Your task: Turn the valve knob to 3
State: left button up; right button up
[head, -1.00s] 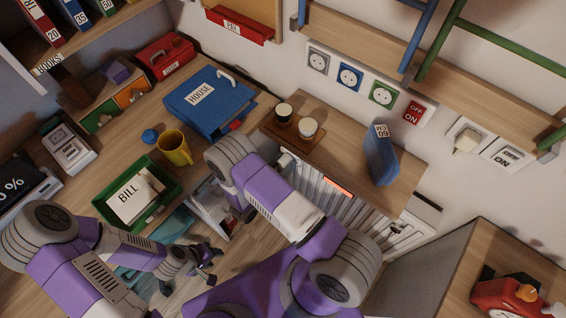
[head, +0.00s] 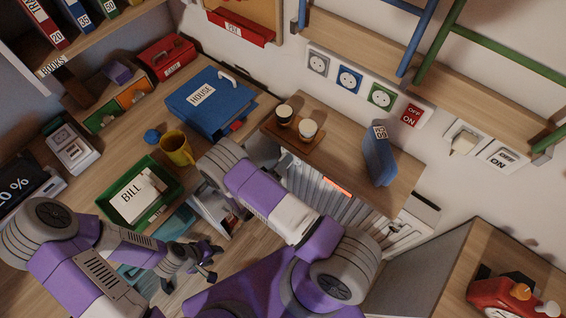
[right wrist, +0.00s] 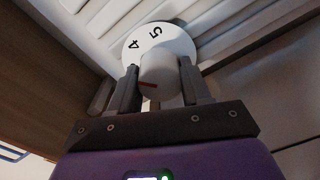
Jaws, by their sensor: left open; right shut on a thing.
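The valve knob (right wrist: 160,75) is a white round cap with a short red mark, in the right wrist view. It sits on a white dial (right wrist: 177,39) on which the digits 4 and 5 show; other digits are hidden or out of sight. My right gripper (right wrist: 159,82) is shut on the knob, one finger on each side. The red mark is on the near side of the cap; I cannot tell which number it meets. In the head view my own arm hides the knob and right gripper.
A white ribbed radiator (head: 322,192) stands under the wooden shelf (head: 345,150). A yellow mug (head: 177,149), a green BILL tray (head: 118,212) and a blue HOUSE binder (head: 212,103) are on the desk. A cabinet with a red object (head: 497,297) stands at right.

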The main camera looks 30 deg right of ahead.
jog(key=n, duration=0.5)
dwell(0.5)
jog(key=o, duration=1.1)
jog(key=shift+c, duration=0.2)
jog(key=shift+a, duration=0.1)
jog(key=p+v, duration=0.1)
jog(key=v, duration=0.6)
jog(key=shift+a+p, duration=0.2)
jog(key=shift+p, duration=0.1)
jog(key=shift+s, duration=0.1)
